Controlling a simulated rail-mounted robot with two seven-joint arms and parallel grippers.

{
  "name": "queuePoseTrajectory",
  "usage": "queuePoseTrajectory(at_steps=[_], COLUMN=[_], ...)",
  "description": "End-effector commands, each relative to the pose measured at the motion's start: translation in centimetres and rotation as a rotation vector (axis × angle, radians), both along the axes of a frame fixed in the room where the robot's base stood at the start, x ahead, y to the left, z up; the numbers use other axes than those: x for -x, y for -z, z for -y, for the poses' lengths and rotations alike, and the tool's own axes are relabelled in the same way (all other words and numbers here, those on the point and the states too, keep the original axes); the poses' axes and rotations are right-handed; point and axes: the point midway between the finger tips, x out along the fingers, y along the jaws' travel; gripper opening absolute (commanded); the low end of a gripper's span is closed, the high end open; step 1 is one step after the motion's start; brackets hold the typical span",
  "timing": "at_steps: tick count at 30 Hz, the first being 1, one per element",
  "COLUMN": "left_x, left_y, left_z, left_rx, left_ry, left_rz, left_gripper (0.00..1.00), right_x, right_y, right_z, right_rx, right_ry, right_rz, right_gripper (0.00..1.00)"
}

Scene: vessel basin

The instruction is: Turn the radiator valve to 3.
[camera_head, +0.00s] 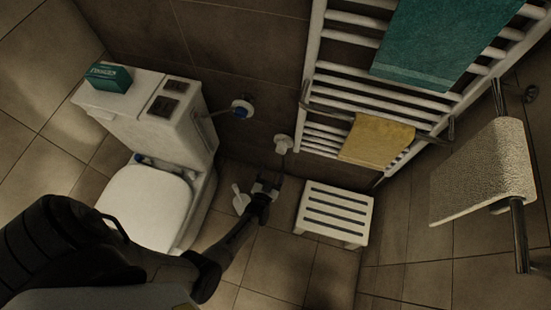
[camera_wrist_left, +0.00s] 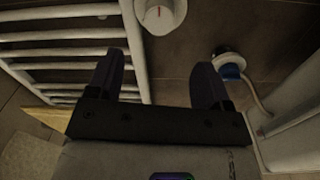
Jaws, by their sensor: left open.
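The radiator valve (camera_head: 283,143) is a small white knob at the lower left corner of the towel radiator (camera_head: 310,75). In the left wrist view the valve (camera_wrist_left: 160,14) is at the top edge, partly cut off, with a small red mark on its face. Its numbers are too small to read. My left gripper (camera_head: 268,181) is below the valve and apart from it. In the left wrist view the left gripper (camera_wrist_left: 160,75) has its two fingers spread with nothing between them. My right gripper is not in view.
A blue and white valve (camera_head: 242,108) sits on the wall by the toilet (camera_head: 150,200). A white slatted stool (camera_head: 334,213) stands right of my gripper. A yellow towel (camera_head: 376,140) and a teal towel (camera_head: 440,40) hang on the radiator.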

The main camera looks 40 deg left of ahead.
Motion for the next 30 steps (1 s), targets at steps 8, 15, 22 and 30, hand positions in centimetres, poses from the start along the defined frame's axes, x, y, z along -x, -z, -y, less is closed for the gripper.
queuePoseTrajectory(at_steps=[8, 15, 22, 30], left_x=[1.6, 1.6, 1.6, 1.6], left_y=[0.0, 0.0, 0.0, 0.6], left_z=[0.8, 0.8, 0.8, 0.9], left_rx=[0.001, 0.001, 0.001, 0.057], left_ry=[0.0, 0.0, 0.0, 0.009], left_rz=[0.001, 0.001, 0.0, -0.015], left_gripper=[0.73, 0.73, 0.73, 0.73], right_x=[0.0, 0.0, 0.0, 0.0], right_y=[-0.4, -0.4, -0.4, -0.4], right_z=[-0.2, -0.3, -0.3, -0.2], right_rx=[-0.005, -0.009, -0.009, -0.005], right_ry=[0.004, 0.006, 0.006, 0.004], right_rz=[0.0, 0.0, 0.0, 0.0], right_gripper=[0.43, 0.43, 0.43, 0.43])
